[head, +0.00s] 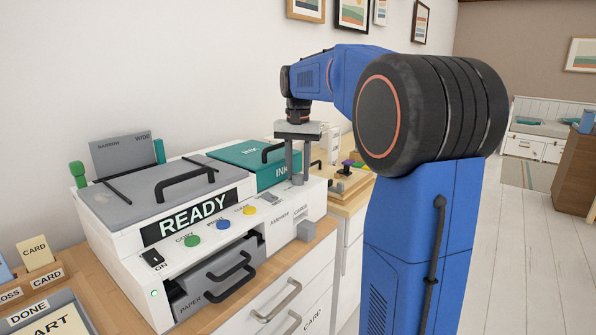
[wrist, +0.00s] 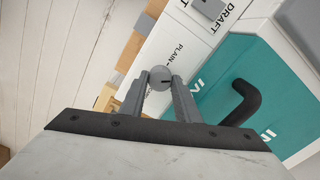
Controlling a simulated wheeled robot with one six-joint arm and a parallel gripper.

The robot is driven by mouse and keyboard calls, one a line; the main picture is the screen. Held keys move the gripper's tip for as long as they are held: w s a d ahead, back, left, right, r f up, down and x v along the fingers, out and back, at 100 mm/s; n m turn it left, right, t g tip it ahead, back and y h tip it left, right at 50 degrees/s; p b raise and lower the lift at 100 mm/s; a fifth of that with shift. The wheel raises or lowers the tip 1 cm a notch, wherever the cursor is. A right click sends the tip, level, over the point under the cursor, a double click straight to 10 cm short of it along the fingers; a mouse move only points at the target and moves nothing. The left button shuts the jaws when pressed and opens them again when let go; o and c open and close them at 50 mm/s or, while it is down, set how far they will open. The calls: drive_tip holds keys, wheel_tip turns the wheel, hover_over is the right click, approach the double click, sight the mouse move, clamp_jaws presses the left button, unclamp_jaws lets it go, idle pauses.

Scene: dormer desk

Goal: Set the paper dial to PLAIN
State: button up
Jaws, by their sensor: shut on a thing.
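The paper dial is a small round grey knob (wrist: 160,75) on the right end of the white printer (head: 105,225). In the wrist view a short dark mark shows on the knob's right side. The word PLAIN (wrist: 178,53) is printed up and right of the knob. Other lettering beside the knob is partly hidden by a finger. I cannot tell which setting the mark points at. My gripper (wrist: 159,88) reaches down from above, its two fingers closed on opposite sides of the knob. It also shows in the head view (head: 297,165), where the fingers mostly hide the knob.
The teal INK lid (head: 245,160) with a black handle stands close beside my gripper. The display (head: 195,213) reads READY. Coloured buttons and an open paper drawer (head: 222,275) are on the front.

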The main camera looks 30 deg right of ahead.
sight(298, 175)
drive_tip(key=n, duration=0.5)
drive_tip(key=shift+n, duration=0.3)
drive_tip(key=n, duration=0.4)
drive_tip(key=shift+n, duration=0.7)
drive_tip(key=o, duration=1)
drive_tip(key=shift+o, duration=0.2)
wheel_tip(298, 175, up, 17)
drive_tip(key=shift+r, duration=0.2)
